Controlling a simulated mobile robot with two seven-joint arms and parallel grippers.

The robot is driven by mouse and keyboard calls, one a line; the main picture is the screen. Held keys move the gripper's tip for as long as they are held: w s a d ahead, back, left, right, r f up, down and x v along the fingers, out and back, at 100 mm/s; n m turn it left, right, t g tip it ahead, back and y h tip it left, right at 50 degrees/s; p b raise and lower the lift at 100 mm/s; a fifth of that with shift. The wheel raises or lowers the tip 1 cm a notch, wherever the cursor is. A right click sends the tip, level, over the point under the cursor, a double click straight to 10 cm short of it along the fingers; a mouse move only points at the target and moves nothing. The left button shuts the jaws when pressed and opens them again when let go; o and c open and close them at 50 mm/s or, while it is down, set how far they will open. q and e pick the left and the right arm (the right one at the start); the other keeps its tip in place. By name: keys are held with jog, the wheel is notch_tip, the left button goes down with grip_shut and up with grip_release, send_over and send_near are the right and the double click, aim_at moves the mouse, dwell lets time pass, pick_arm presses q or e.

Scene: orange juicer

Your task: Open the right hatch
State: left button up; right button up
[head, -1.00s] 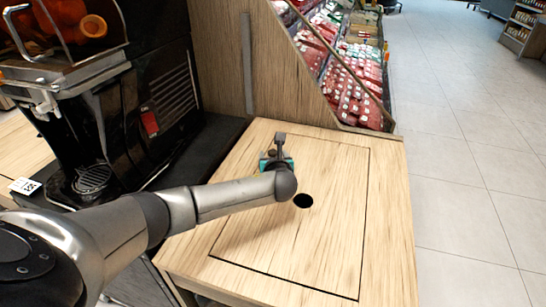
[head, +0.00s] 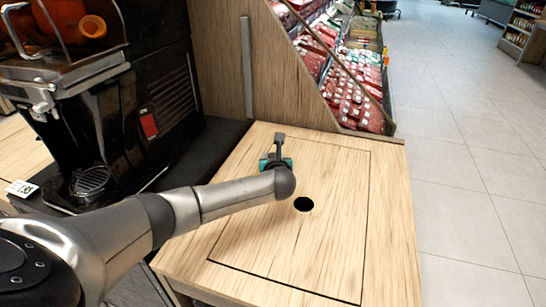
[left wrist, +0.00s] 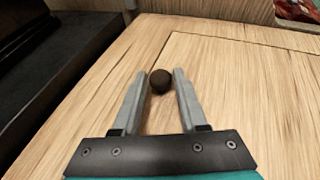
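The hatch (head: 330,235) is a flat wooden panel outlined by a thin dark seam in the top of the wooden counter. It lies shut, flush with the top, with a round black hole (head: 303,204) near its middle. My left gripper (head: 279,140) is over the hatch's far left part, beyond the hole. In the left wrist view its two grey fingers (left wrist: 160,75) are apart. A dark round spot or knob (left wrist: 160,82) shows between the fingertips; I cannot tell which, or whether they touch it. My right gripper is not in view.
A black juicer (head: 125,110) with oranges stands at the left on a dark surface. A wooden partition (head: 280,70) rises behind the counter, with packaged goods (head: 350,95) beyond it. Open tiled floor (head: 465,200) lies to the right.

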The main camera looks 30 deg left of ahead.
pick_arm(q)
grip_shut()
dwell(1.0)
